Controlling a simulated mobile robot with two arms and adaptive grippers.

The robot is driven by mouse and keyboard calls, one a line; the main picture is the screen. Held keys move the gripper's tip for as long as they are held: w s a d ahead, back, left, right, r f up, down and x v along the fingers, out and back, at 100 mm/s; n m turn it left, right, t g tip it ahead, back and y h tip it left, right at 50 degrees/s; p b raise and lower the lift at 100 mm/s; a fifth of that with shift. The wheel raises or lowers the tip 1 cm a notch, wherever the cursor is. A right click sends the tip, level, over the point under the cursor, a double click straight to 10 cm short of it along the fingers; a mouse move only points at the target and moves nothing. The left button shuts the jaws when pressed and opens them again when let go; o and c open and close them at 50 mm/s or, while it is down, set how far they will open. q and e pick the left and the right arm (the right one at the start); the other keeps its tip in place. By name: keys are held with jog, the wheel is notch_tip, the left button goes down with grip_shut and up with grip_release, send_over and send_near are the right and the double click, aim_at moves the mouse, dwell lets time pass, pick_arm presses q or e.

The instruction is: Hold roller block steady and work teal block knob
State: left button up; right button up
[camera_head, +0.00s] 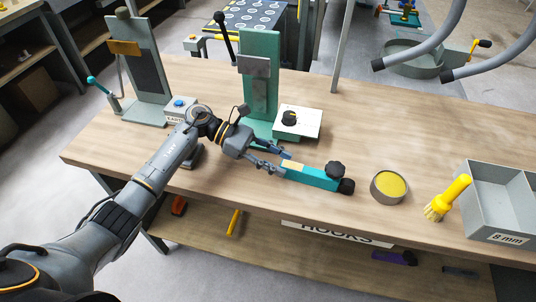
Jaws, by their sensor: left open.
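A long teal block (312,176) lies on the wooden workbench near its front edge. It has a black knob (336,169) on top near its right end, a black roller-like end piece (347,186) and a pale yellow patch at its left end. My left gripper (283,163) is open at the block's left end, with its fingers close around that end. I cannot tell whether they touch it. No separate roller block can be told apart. My right gripper is not in view.
The workbench (225,85) holds a white plate with a black knob (290,118), a green lever stand (259,80) and a grey stand (145,70) behind. A tin of yellow stuff (389,187), a yellow brush (448,198) and a grey bin (498,195) stand to the right.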

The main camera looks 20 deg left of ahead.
aim_at(295, 169)
pick_arm(q)
jog(key=shift+x, duration=2.4)
grip_shut()
jog(key=shift+a, duration=0.1)
jog(key=shift+f, duration=0.1)
jog(key=shift+o, duration=0.7)
grip_release()
grip_shut()
